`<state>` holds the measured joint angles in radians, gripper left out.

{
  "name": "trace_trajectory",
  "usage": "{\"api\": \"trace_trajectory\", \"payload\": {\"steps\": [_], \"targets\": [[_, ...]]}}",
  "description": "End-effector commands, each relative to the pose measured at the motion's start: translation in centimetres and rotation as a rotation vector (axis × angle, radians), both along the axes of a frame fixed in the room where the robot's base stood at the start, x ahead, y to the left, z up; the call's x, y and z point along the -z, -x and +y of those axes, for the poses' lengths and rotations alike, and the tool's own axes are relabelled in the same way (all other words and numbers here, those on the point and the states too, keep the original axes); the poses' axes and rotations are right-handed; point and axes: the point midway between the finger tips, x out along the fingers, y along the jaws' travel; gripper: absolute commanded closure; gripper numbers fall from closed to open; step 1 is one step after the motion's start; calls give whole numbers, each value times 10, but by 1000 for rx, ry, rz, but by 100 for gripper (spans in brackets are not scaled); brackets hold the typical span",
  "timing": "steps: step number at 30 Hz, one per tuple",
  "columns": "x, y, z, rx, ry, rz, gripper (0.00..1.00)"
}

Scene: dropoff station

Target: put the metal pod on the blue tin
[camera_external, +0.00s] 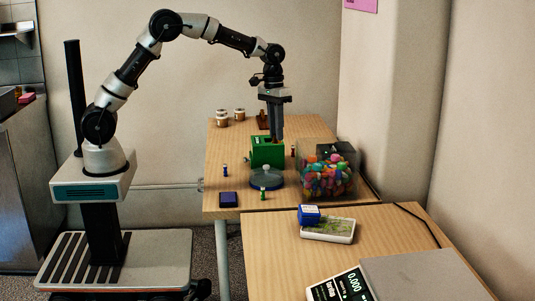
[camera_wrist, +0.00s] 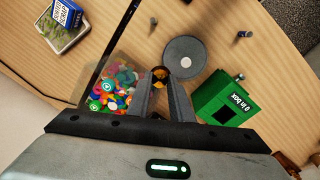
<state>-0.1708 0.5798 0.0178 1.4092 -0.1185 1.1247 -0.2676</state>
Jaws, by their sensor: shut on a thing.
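My gripper (camera_external: 276,137) points down over the far table, beside the green box. In the wrist view its fingertips (camera_wrist: 160,80) are closed on a small dark and orange object (camera_wrist: 160,73), mostly hidden between them; I cannot tell whether it is the metal pod. A flat dark blue square (camera_external: 229,199), which looks like the blue tin, lies near the table's front left edge, with nothing seen on it. A grey round disc (camera_external: 266,181) with a pale knob sits in front of the green box; it also shows in the wrist view (camera_wrist: 185,52).
The green box (camera_external: 266,152) stands close by the fingers. A clear bin (camera_external: 343,159) of colourful pieces is right of it. Small pegs stand around, including a blue one (camera_external: 224,170). A tray (camera_external: 328,230) with a blue box (camera_external: 308,214) is on the near table.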

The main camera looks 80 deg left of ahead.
Motion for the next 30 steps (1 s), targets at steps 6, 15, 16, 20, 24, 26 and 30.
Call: {"api": "trace_trajectory", "payload": {"steps": [6, 15, 16, 20, 24, 26, 30], "targets": [[-7, -21, -54, -42, -2, 7, 100], [-13, -50, -149, -143, -9, 11, 100], [-13, -52, -161, -156, -9, 12, 100], [-13, -58, -214, -211, -12, 11, 100], [-11, -59, -253, -254, -15, 9, 100], [-11, -59, -264, -266, -14, 9, 100], [2, -58, -275, -282, -15, 12, 100]]}}
